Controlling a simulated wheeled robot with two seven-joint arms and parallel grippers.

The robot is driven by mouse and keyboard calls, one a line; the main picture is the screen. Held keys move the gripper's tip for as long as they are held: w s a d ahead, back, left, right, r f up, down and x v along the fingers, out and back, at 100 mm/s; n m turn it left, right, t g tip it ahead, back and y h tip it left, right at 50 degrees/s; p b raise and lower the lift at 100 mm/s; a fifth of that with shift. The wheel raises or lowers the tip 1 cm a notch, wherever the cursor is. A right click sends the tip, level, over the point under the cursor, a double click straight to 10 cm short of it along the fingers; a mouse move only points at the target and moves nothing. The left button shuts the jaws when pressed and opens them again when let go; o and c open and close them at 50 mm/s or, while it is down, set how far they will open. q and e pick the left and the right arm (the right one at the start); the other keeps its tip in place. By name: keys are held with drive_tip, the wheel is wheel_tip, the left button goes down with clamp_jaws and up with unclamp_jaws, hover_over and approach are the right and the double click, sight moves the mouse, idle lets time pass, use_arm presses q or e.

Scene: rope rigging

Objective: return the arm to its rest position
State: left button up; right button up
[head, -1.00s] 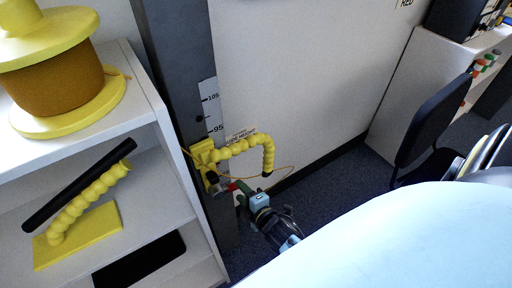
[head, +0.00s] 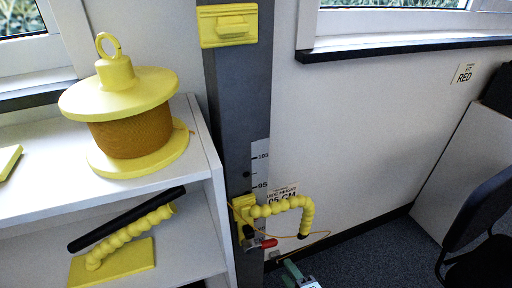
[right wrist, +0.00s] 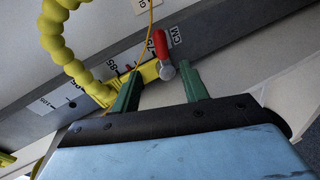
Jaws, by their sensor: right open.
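My right gripper (head: 288,268) is at the bottom edge of the head view, below and right of a yellow clamp (head: 243,211) on the grey post. Its green fingers (right wrist: 159,72) are apart in the right wrist view, with nothing held between them. The clamp's red lever (right wrist: 162,44) shows beyond the fingertips, and also in the head view (head: 268,243). A yellow beaded arm (head: 283,206) curves out from the clamp. A thin orange line (head: 310,238) hangs loosely by it. Most of my right arm is out of the head view. My left gripper is not in view.
A white shelf (head: 215,190) at left holds a yellow and brown spool (head: 130,133) and a yellow stand with a black bar (head: 125,220). The grey post (head: 238,105) stands beside it. A dark chair (head: 480,215) is at right, with open floor between.

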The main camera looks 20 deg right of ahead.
drive_tip(key=s+a+f+m+g+p, duration=0.3)
drive_tip(key=s+f+m+g+p, duration=0.4)
drive_tip(key=s+f, duration=0.25)
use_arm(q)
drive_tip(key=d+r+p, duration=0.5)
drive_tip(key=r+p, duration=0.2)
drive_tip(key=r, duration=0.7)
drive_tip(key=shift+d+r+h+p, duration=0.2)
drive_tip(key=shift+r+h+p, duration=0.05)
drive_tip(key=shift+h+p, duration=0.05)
use_arm(e)
drive_tip(key=s+d+f+m+g, duration=0.2)
drive_tip(key=s+m+g, duration=0.1)
drive_tip(key=s, duration=0.7)
drive_tip(key=s+d+f+m+g, duration=0.3)
drive_tip(key=s+g, duration=0.1)
drive_tip(key=s, duration=0.5)
drive_tip(key=shift+s+m, duration=0.35)
drive_tip(key=shift+m, duration=0.05)
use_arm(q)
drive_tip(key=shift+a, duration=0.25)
use_arm(e)
drive_tip(key=shift+s, duration=0.1)
